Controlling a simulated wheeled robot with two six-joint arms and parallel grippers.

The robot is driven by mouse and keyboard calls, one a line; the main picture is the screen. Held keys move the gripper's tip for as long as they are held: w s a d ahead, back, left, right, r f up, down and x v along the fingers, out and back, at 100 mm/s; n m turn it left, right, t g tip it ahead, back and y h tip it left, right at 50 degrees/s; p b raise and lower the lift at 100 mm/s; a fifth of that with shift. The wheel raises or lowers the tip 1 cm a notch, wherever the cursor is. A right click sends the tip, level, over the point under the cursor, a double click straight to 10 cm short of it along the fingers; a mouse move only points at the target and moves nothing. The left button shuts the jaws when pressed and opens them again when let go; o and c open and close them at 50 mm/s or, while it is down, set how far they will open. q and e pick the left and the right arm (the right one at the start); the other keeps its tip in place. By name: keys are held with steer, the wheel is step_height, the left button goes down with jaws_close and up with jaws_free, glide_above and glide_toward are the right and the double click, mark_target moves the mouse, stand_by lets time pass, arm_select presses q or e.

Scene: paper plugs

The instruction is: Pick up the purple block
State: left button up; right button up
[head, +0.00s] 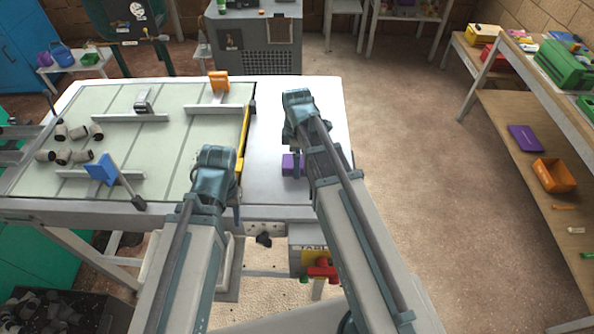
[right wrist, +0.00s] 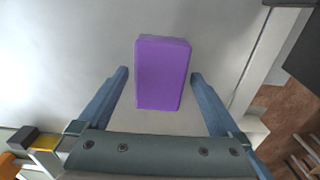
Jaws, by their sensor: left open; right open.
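The purple block (head: 293,165) lies on the white right part of the table, partly hidden by my right arm in the head view. In the right wrist view the purple block (right wrist: 162,73) lies on the white surface, ahead of and between the fingers of my right gripper (right wrist: 159,75). That gripper is open with nothing held, a gap on each side of the block. In the head view my left gripper (head: 238,200) is to the left of the block, near the table's front edge, and holds nothing that I can see. Its fingers are mostly hidden.
A pale green panel (head: 163,157) with low grey rails covers the table's left part. White table surface (head: 328,95) is clear beyond the right arm. Shelves stand at the right.

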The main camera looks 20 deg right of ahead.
steer(key=shift+f, duration=0.5)
arm_select(q)
steer(key=shift+f, duration=0.35)
arm_select(e)
steer(key=shift+r, duration=0.1)
steer(key=shift+c, duration=0.3)
steer(key=c, duration=1.3)
arm_select(q)
steer(key=shift+r, duration=0.1)
arm_select(e)
steer(key=shift+o, duration=0.2)
steer(key=shift+r, duration=0.15)
step_height(320, 180, up, 10)
steer(key=p, duration=1)
arm_select(q)
step_height(320, 180, up, 10)
